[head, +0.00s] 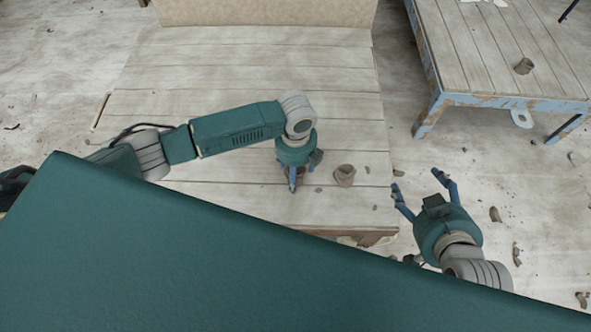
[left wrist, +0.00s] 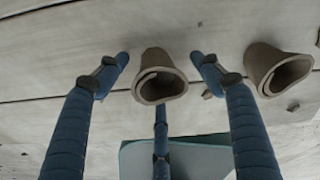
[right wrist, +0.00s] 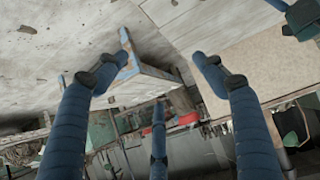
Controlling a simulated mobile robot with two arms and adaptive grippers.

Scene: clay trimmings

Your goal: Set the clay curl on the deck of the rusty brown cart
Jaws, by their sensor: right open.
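A rolled brown clay curl (left wrist: 160,76) lies between the spread fingertips of my left gripper (left wrist: 160,62). Gaps show on both sides of it. In the head view my left gripper (head: 303,174) points down over a pale plank deck and mostly hides this curl. A second clay curl (head: 344,176) lies just right of it and also shows in the left wrist view (left wrist: 278,70). The plank deck (head: 235,205) has a rusty brown front edge. My right gripper (head: 417,181) is open and empty, right of this deck.
A tan board (head: 265,12) rises behind the plank deck. Small clay scraps (head: 495,214) litter the floor. The deck's left part is clear.

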